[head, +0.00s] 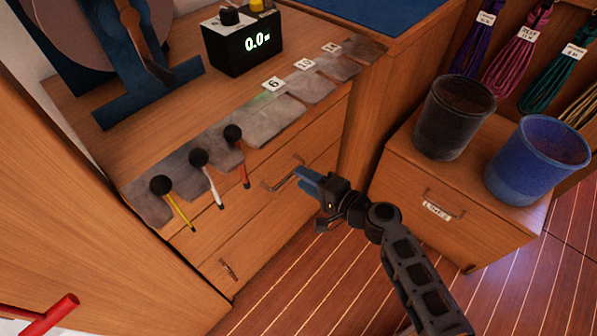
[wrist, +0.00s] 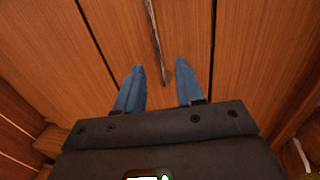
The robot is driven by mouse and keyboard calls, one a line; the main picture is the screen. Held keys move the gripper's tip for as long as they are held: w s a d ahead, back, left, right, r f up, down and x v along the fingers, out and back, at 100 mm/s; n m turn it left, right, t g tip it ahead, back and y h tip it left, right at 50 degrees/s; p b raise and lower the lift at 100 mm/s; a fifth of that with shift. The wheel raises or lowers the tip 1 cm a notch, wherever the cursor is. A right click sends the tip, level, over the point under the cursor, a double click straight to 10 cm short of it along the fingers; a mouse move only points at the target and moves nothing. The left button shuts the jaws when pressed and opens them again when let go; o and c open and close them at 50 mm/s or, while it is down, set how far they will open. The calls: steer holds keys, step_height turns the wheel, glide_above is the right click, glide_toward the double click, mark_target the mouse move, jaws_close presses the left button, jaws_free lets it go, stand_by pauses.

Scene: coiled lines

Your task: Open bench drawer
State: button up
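The wooden bench (head: 325,125) has drawers in its front, and they look shut and flush. A metal bar handle (head: 281,176) sits on the upper drawer front (head: 250,208). My gripper (head: 303,177), with blue fingers, is at the right end of this handle. In the wrist view, the fingers (wrist: 158,68) are apart, with a thin metal bar (wrist: 154,40) running between them against the wood. The fingers do not visibly touch the bar. A second handle (head: 229,270) is on a lower drawer.
Several ball-topped tools, one with a yellow shaft (head: 181,212), overhang the bench edge. A black box with a display (head: 243,44) stands on top. A low cabinet (head: 450,190) at right carries a black bucket (head: 453,125) and a blue bucket (head: 535,165). Coiled lines hang behind.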

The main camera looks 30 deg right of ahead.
steer(key=x, duration=0.3)
steer(key=shift+w+a, duration=0.15)
jaws_close()
stand_by(0.3)
stand_by(0.4)
